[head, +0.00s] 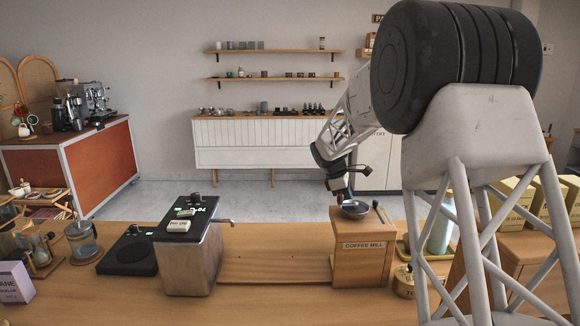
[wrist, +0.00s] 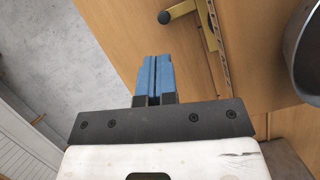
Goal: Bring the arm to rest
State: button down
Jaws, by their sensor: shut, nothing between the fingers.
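My gripper (head: 342,190) hangs over the back left of the coffee mill (head: 361,265) in the head view, close to the mill's metal bowl (head: 355,210). It is too small there to tell whether it touches the mill. In the wrist view my gripper (wrist: 156,75) shows its blue fingers pressed together with nothing between them. Beyond the fingers are wooden surfaces and a brass-coloured bar with a dark round knob (wrist: 166,18). The rim of a dark metal bowl (wrist: 300,60) shows at the right edge.
A metal box with a dark top (head: 190,255) and a black scale-like pad (head: 130,255) stand left of the mill on the wooden counter (head: 275,270). A glass pot (head: 82,242) is farther left. Boxes (head: 560,205) stand at the right.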

jog(key=shift+t+h, duration=0.3)
jog(key=shift+t, duration=0.3)
jog(key=s+d+r, duration=0.2)
jog(key=d, duration=0.1)
jog(key=s+d+r, duration=0.2)
jog(key=d, duration=0.1)
jog(key=s+d+r, duration=0.2)
jog(key=d, duration=0.2)
jog(key=shift+s+r, duration=0.1)
jog(key=s+a+r+m+y, duration=0.1)
jog(key=s+r+m, duration=0.15)
jog(key=s, duration=0.55)
jog(key=s+a+r+m, duration=0.2)
jog(key=s+r, duration=0.1)
jog(key=s, duration=0.5)
jog(key=s+a+f+m+y, duration=0.1)
jog(key=s+a+f+m, duration=0.1)
jog(key=s, duration=0.9)
jog(key=s+a+f+m+t+y, duration=0.1)
jog(key=s+m, duration=0.4)
jog(key=s, duration=0.7)
jog(key=s+a+f+m+t+y, duration=0.1)
jog(key=s+a, duration=0.4)
jog(key=s, duration=0.6)
jog(key=f+m+y, duration=0.1)
jog(key=f+m, duration=0.1)
jog(key=shift+s+a+m, duration=0.25)
jog(key=shift+a+m, duration=0.1)
